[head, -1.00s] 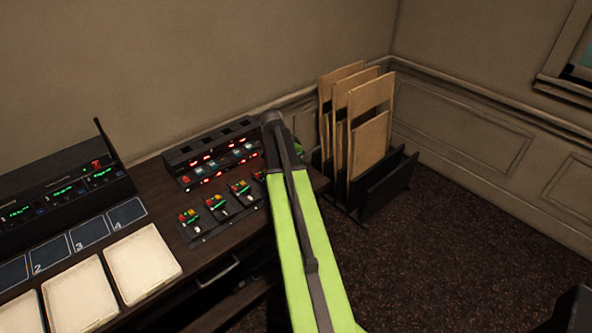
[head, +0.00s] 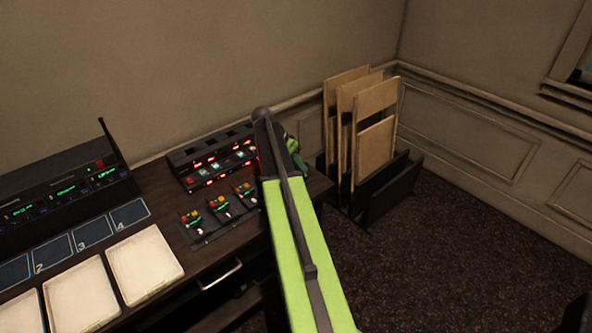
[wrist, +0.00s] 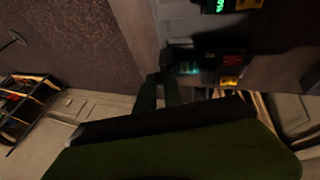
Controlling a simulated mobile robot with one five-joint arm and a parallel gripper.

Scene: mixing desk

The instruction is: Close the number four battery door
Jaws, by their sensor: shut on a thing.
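Three small packs with coloured tops and green lights (head: 219,206) show in a row on the desk in the head view. My arm hides the right end of that row. In the wrist view a pack with a green glow and an orange and red end (wrist: 215,68) lies just beyond my fingers. My gripper (wrist: 165,72) is shut on a small dark part at the pack's left end, apparently its battery door (wrist: 178,54). The image is too dark to show the door's angle.
A black charger rack with red lights (head: 212,160) stands behind the packs. Pale square pads (head: 145,263) and a receiver with an antenna (head: 60,195) are at left. A rack of wooden boards (head: 375,150) stands right of the desk. Carpet (head: 450,250) is clear.

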